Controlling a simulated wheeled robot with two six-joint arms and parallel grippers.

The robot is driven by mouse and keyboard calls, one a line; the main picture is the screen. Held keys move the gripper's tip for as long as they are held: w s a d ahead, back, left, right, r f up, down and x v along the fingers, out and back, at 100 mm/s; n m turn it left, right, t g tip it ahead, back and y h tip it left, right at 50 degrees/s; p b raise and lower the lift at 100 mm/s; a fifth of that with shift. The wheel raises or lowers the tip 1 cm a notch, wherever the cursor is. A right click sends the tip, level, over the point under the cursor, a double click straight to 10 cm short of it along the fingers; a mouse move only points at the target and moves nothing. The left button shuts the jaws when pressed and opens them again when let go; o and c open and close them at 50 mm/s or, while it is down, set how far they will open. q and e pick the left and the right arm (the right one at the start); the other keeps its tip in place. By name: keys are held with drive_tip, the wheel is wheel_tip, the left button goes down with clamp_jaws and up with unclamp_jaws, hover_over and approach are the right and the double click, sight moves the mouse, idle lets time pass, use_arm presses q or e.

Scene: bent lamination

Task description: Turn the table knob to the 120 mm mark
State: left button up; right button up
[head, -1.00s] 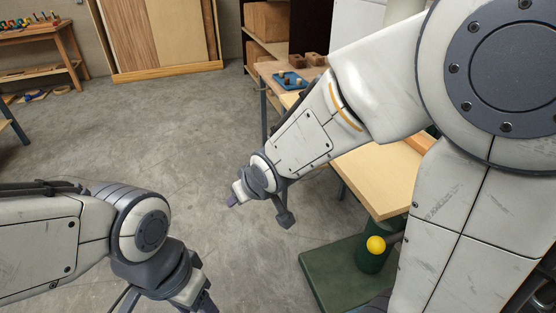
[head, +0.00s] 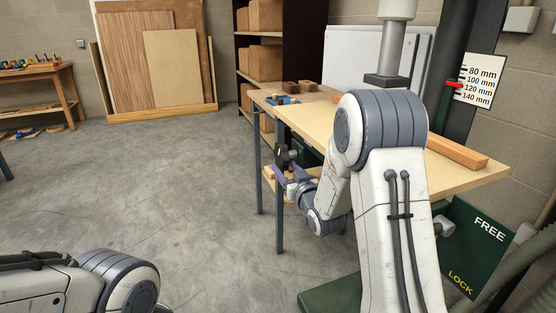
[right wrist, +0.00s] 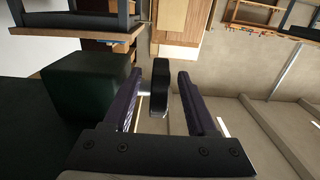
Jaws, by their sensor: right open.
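The table knob (right wrist: 160,80) is a dark, rounded piece on a pale shaft beside a dark green box (right wrist: 90,95) in the right wrist view. My right gripper (right wrist: 159,78) is open, with one dark purple finger on each side of the knob; contact cannot be told. In the head view my right gripper (head: 281,171) is small, below the table's left edge. A red pointer (head: 453,84) stands near the 120 mm mark of the white scale (head: 477,82); the exact reading is hard to tell. My left gripper is out of view.
The wooden table top (head: 470,178) carries a wood bar (head: 456,151) and, at the far end, small blocks. A green FREE/LOCK panel (head: 478,245) stands at lower right. The floor left of the table is clear.

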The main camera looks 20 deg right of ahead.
sight(278, 155)
drive_tip(key=w+p, duration=0.1)
drive_tip(key=w, duration=0.5)
drive_tip(key=shift+w+a, duration=0.1)
drive_tip(key=shift+w, duration=0.1)
drive_tip(key=shift+c, duration=0.3)
clamp_jaws()
drive_tip(key=t+b, duration=0.1)
drive_tip(key=b, duration=0.3)
drive_tip(key=t+b, duration=0.1)
drive_tip(key=b, duration=0.3)
drive_tip(key=shift+w+t, duration=0.3)
drive_tip(key=shift+r+t+b, duration=0.35)
drive_tip(key=shift+t+b, duration=0.05)
drive_tip(key=shift+b, duration=0.3)
drive_tip(key=shift+r, duration=0.25)
